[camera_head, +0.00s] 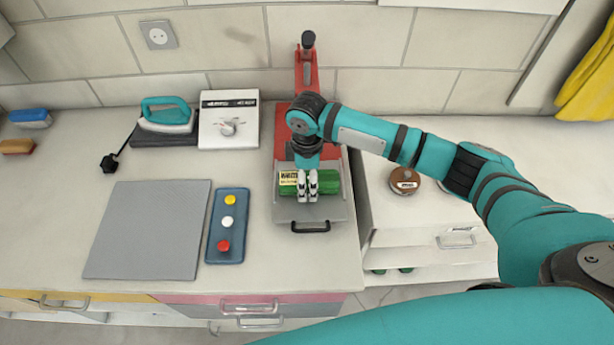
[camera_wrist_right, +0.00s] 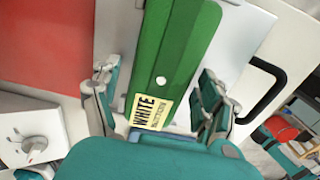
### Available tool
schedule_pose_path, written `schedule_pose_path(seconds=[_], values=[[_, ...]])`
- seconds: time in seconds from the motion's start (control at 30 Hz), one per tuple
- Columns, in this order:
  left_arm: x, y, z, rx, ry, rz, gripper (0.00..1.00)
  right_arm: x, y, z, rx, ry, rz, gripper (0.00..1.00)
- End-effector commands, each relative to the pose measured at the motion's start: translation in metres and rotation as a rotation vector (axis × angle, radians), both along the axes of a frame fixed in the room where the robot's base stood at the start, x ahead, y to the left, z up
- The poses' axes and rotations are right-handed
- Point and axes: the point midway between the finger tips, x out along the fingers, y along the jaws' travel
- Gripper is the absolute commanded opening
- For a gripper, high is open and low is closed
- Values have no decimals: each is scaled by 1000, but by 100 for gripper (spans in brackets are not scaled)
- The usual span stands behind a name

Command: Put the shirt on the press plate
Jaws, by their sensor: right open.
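A green folded item, seemingly the shirt (camera_head: 325,186), lies on the grey press plate (camera_head: 328,212) in the head view. It carries a pale label and, in the right wrist view (camera_wrist_right: 186,45), a white button; the label's large word reads "WHITE". My right gripper (camera_head: 307,197) is over the shirt, pointing down. In the wrist view its open fingers (camera_wrist_right: 158,103) stand on either side of the shirt's near end; I cannot tell whether they touch it. My gripper and arm hide part of the shirt. My left gripper is not in view.
The red press frame (camera_head: 307,75) stands behind the plate, with a black handle (camera_head: 311,227) in front. Left are a button panel (camera_head: 225,250), a grey mat (camera_head: 150,230), an iron (camera_head: 167,115) and a white control box (camera_head: 230,135). A brown-topped round item (camera_head: 404,180) is right.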

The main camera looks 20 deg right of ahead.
Motion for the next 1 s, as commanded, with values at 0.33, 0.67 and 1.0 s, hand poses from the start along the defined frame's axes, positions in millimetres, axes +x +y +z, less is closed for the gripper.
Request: schedule_pose_path(seconds=[0.33, 0.67, 1.0], values=[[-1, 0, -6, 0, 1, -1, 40, 1, 0, 20, 1, -4, 1, 77], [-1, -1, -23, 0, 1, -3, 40, 1, 0, 90, 1, -4, 0, 77], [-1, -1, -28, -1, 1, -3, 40, 0, 0, 123, 0, 0, 0, 77]])
